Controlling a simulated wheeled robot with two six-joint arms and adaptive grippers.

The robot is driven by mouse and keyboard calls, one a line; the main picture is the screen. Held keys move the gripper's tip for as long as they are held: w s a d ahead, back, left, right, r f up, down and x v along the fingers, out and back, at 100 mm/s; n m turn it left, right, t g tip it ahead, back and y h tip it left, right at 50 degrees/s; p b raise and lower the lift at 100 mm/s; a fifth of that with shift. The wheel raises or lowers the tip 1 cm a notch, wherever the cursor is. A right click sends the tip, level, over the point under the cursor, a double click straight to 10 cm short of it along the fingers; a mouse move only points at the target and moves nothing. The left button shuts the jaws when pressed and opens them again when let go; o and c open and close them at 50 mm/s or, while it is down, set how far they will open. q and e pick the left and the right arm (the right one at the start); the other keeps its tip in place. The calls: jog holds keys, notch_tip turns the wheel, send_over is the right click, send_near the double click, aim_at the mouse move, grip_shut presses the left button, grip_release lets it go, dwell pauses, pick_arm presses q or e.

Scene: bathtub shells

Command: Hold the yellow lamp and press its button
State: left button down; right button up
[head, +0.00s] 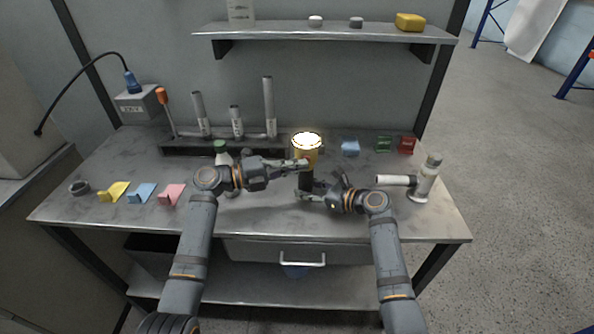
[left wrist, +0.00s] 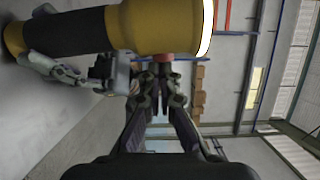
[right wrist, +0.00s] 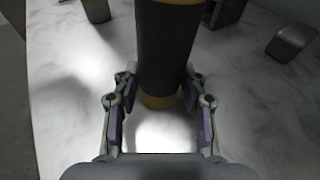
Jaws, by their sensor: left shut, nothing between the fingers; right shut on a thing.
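The yellow lamp (head: 306,149) stands upright off the table's middle, its top ring lit and its lower handle dark. My right gripper (head: 303,194) is shut around the dark handle; the right wrist view shows the handle (right wrist: 165,50) between its fingers (right wrist: 160,103). My left gripper (head: 304,163) is shut and empty at the lamp's yellow head. In the left wrist view its fingertips (left wrist: 160,70) meet or nearly meet the red button (left wrist: 153,57) on the lamp's side. The lamp head (left wrist: 155,25) fills the top of that view.
The grey workbench (head: 260,215) holds a tube rack (head: 220,146) at the back and a white and grey device (head: 425,182) at right. A shelf (head: 320,33) hangs above the back.

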jog(key=shift+f, duration=0.1)
jog(key=shift+a, duration=0.1)
pick_arm(q)
jog(key=s+a, duration=0.7)
jog(key=a, duration=0.2)
jog(key=shift+a, duration=0.15)
pick_arm(e)
jog(key=o, duration=0.9)
